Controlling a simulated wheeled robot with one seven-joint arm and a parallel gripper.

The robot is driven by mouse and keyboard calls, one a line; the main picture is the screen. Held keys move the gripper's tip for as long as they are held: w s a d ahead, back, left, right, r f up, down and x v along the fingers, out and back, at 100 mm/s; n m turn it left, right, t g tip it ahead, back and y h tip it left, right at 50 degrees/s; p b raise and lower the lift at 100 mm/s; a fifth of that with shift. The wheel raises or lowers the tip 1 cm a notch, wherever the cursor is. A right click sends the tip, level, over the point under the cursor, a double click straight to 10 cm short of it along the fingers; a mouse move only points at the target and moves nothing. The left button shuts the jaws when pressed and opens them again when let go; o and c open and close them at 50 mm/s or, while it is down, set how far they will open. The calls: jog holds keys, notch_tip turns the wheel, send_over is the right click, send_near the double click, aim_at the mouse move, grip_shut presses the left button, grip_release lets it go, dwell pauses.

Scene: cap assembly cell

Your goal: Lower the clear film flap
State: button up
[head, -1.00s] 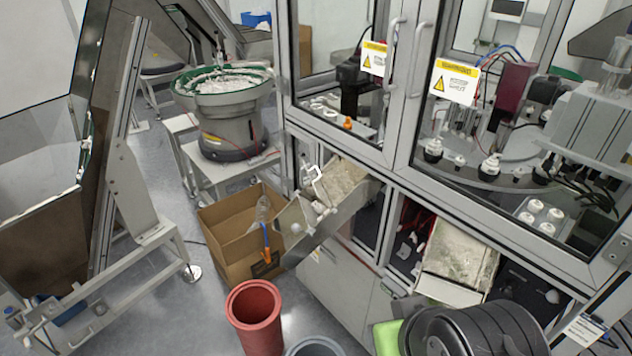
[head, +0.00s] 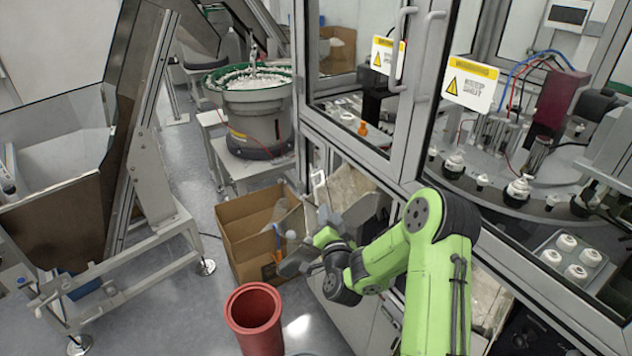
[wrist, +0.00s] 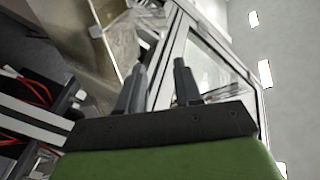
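A crumpled clear film (wrist: 122,42), which looks like the flap, shows at the top of the wrist view beside a tan chute surface (wrist: 80,35). I cannot make out its edges or how it is fixed. In the head view the chute (head: 347,190) slopes out of the machine's lower opening, and my arm hides its lower end. My gripper (wrist: 159,66) has its two dark fingers apart with nothing seen between them. The film lies beyond the fingertips, toward the upper left of the wrist view. I cannot tell whether they touch. My arm hides much of this area in the head view.
A white handle (head: 319,188) stands beside the chute. An open cardboard box (head: 245,235) is on the floor below, with a red bin (head: 254,318) in front. The machine's framed glass doors (head: 415,100) rise close on the right. Open floor lies left of the bin.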

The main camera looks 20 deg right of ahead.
aim_at(323, 180)
jog(key=p+x, duration=0.2)
jog(key=x, duration=1.3)
jog(key=shift+w+p, duration=0.2)
jog(key=shift+p, duration=0.2)
jog(key=shift+r, duration=0.1)
jog(key=shift+a, duration=0.1)
grip_shut()
